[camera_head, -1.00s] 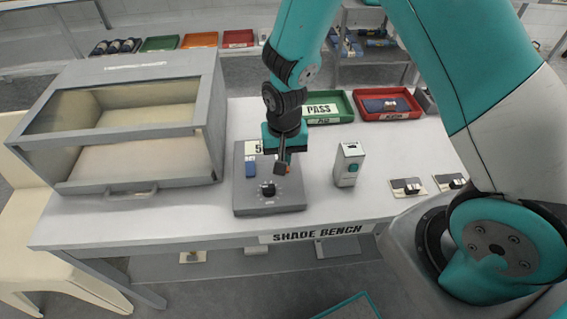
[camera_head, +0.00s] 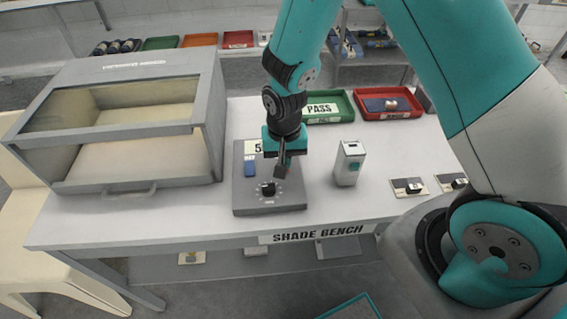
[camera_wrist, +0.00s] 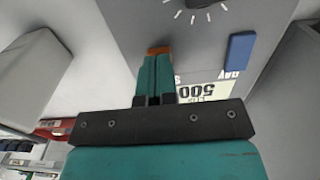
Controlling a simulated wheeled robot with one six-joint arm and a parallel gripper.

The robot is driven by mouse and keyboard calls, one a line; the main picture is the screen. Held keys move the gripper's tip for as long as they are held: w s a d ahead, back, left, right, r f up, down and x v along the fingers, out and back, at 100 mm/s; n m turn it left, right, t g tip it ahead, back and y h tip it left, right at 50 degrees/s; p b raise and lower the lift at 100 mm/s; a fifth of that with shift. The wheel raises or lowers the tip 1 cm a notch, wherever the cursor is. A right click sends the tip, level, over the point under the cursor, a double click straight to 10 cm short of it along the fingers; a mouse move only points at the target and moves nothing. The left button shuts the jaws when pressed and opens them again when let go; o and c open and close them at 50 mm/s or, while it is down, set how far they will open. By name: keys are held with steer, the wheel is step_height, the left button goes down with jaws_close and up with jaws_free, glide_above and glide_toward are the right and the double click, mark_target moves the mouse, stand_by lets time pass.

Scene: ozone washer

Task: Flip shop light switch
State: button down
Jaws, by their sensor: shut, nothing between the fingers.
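A grey control box (camera_head: 243,198) lies on the bench, with a black dial knob (camera_head: 268,189), a blue block (camera_head: 250,168) marked "DAY" and a "500 LUX" label. The wrist view shows an orange piece (camera_wrist: 159,50) at the fingertips, against the box face. I cannot tell whether the fingers touch it. My gripper (camera_head: 281,172) is shut and empty, pointing down over the right part of the box. Two small plates with dark switch-like parts, a left one (camera_head: 408,187) and a right one (camera_head: 452,181), lie at the bench's right. Their labels are too small to read.
A grey open-fronted cabinet (camera_head: 205,150) stands left of the box. A green "PASS" tray (camera_head: 345,106) and a red tray (camera_head: 383,115) sit behind. The bench front is clear.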

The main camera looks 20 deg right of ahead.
steer(key=shift+f+b, duration=0.3)
steer(key=shift+f, duration=0.15)
steer(key=shift+r, duration=0.1)
step_height(320, 180, up, 7)
steer(key=p, duration=0.6)
stand_by(0.7)
steer(key=s+a+r+n+y, duration=0.1)
steer(key=s+a+r+n, duration=0.15)
steer(key=r, duration=0.55)
steer(key=s+a+r+n+y, duration=0.15)
steer(key=s+r, duration=0.25)
steer(key=r, duration=0.4)
steer(key=s+r+n+y, duration=0.1)
steer(key=s+r+n, duration=0.5)
steer(key=s+r, duration=0.3)
steer(key=s, duration=0.3)
steer(key=shift+a+r+n+y, duration=0.15)
steer(key=shift+a+n+y, duration=0.1)
steer(key=shift+n+y, duration=0.15)
